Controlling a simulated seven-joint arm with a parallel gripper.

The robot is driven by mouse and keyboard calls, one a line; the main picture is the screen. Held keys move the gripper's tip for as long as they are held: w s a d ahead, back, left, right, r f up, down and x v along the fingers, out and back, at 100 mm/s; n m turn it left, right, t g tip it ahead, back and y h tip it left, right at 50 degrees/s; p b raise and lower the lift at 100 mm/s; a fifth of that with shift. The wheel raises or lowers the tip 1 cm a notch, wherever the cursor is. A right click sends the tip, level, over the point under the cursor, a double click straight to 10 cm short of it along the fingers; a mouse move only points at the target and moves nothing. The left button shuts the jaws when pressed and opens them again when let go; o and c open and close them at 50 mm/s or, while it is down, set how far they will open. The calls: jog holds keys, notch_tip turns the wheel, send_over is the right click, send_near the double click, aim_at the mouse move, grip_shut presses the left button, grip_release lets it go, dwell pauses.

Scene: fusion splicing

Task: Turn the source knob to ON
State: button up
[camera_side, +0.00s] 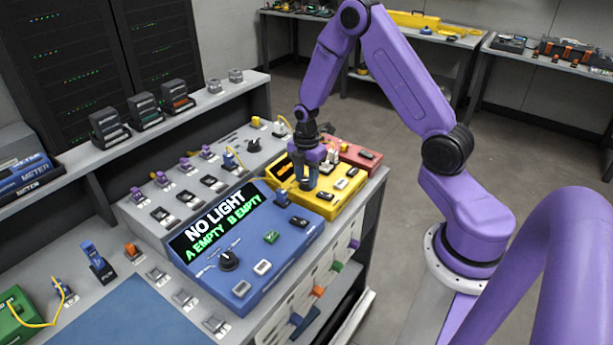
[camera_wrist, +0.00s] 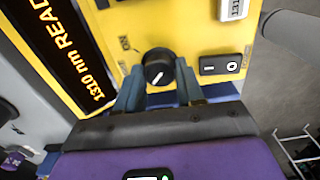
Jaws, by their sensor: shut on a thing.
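The yellow box (camera_side: 318,207) stands beside the blue box, and its dark display (camera_wrist: 72,50) shows orange text with "1310 nm READ". Its round black knob (camera_wrist: 158,66) has a white pointer line slanting to the lower left in the wrist view. Small labels sit to the left of the knob, too blurred to read surely. My gripper (camera_wrist: 160,84) is shut on the knob, with one blue-grey finger on each side. In the side view my gripper (camera_side: 307,182) points down onto the yellow box and hides the knob.
A black rocker switch (camera_wrist: 220,65) and a white part (camera_wrist: 234,8) sit near the knob. The blue box (camera_side: 285,255) reads "NO LIGHT, A EMPTY, B EMPTY" and has its own black knob (camera_side: 229,261). A red box (camera_side: 362,153) stands behind the yellow one.

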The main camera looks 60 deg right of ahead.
jog(key=shift+m, duration=0.3)
jog(key=m, duration=0.8)
jog(key=shift+m, duration=0.3)
jog(key=m, duration=0.8)
jog(key=shift+m, duration=0.4)
jog(key=o, duration=1)
jog(key=shift+o, duration=0.2)
